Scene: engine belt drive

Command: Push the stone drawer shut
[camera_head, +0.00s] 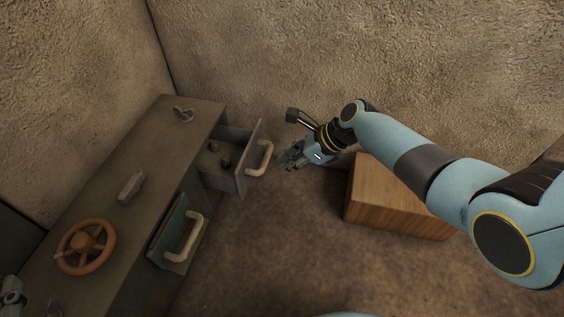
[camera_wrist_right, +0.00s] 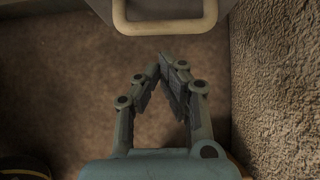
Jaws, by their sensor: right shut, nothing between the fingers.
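The grey stone drawer (camera_head: 222,183) stands open from the far end of the cabinet, with small dark things inside. Its pale curved handle (camera_head: 265,158) faces right. In the right wrist view the handle (camera_wrist_right: 165,27) crosses the top, in front of the drawer's grey face. My right gripper (camera_head: 285,157) is just right of the handle, with a small apparent gap. In the wrist view its fingers (camera_wrist_right: 162,67) are shut and empty, their tips below the handle in the picture.
A green drawer (camera_head: 169,229) with a pale handle (camera_head: 186,237) also stands out of the cabinet (camera_head: 92,208). An orange wheel (camera_head: 86,246) and a grey block (camera_head: 131,187) are on the cabinet top. A wooden box (camera_head: 390,197) stands below my right arm. The floor between is clear.

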